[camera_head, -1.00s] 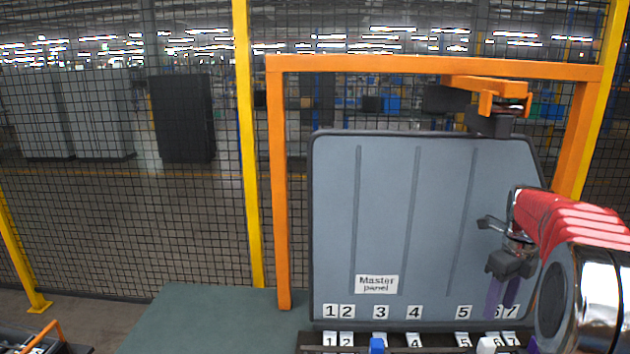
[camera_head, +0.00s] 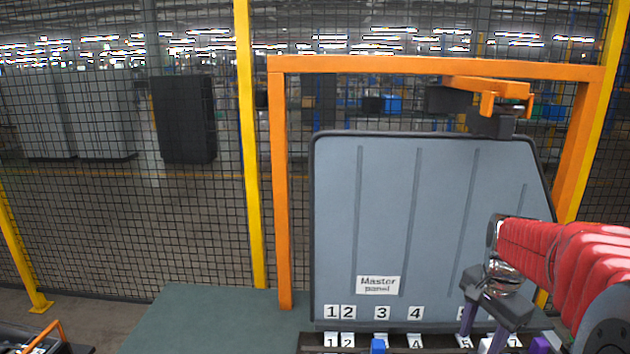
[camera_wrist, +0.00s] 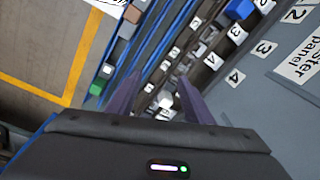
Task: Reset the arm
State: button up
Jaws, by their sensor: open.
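My gripper (camera_head: 478,338) is at the lower right in the head view, in front of the grey master panel (camera_head: 400,220) near its lower right corner. Its two purple fingers point down and stand apart, with nothing visible between them. My red-sleeved arm reaches in from the right edge. In the wrist view the open fingers (camera_wrist: 157,98) hang above a dark rack (camera_wrist: 205,45) with numbered labels and small blocks. Some of the panel's lower number labels are hidden behind my gripper.
An orange frame (camera_head: 430,65) stands around the panel, with an orange bracket (camera_head: 488,86) at its top right. A blue block (camera_head: 377,345) sits in the rack below the panel. Mesh fencing with yellow posts (camera_head: 248,150) stands behind. Green floor (camera_head: 205,320) lies clear to the left.

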jog(key=s+a+r+n+t, duration=0.2)
jog(key=s+a+n, duration=0.4)
jog(key=s+a, duration=0.3)
jog(key=s+a+r+n+t, duration=0.2)
jog(key=s+a+n, duration=0.5)
jog(key=s+a, duration=0.1)
jog(key=shift+s+a+r+n+t, duration=0.3)
jog(key=shift+s+a+r, duration=0.1)
dwell(0.8)
